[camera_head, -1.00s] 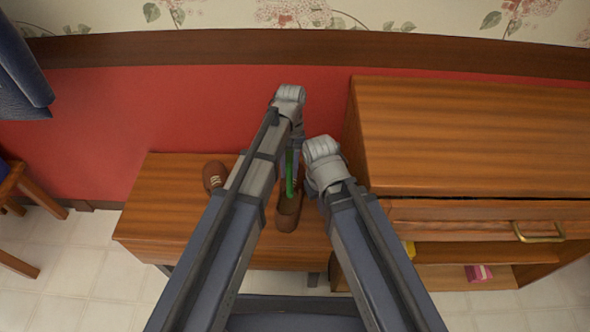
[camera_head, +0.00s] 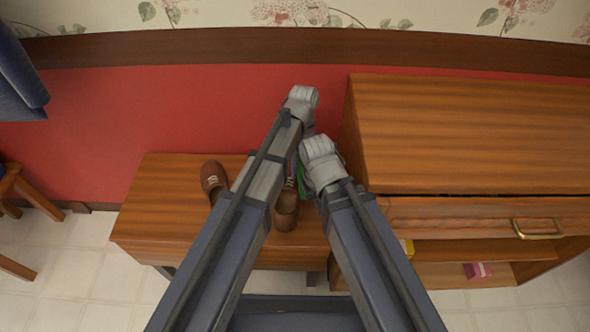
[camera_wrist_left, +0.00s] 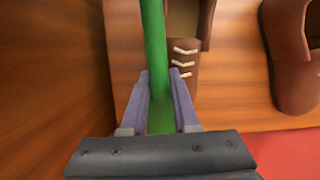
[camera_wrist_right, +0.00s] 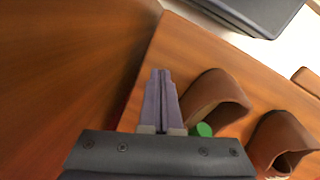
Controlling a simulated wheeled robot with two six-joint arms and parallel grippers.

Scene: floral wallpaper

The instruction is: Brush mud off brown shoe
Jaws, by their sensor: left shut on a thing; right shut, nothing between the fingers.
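Two brown shoes stand on the wooden bench: the left one (camera_head: 212,178) is clear of my arms, the right one (camera_head: 286,212) is partly behind my left arm. My left gripper (camera_wrist_left: 160,100) is shut on the green handle (camera_wrist_left: 154,35) of a brush. The handle passes beside and partly over the laced shoe (camera_wrist_left: 184,62) in the left wrist view; whether they touch is unclear. A bit of green (camera_head: 301,172) shows in the head view. The brush head is hidden, and I make out no mud. My right gripper (camera_wrist_right: 160,95) is shut and empty, near the shoe (camera_wrist_right: 213,98).
The bench (camera_head: 160,218) has bare room at its left. A taller wooden cabinet (camera_head: 460,130) with a brass-handled drawer (camera_head: 470,217) stands close at the right. A pink box (camera_head: 477,270) lies on its lower shelf. The red wall (camera_head: 130,110) closes the back.

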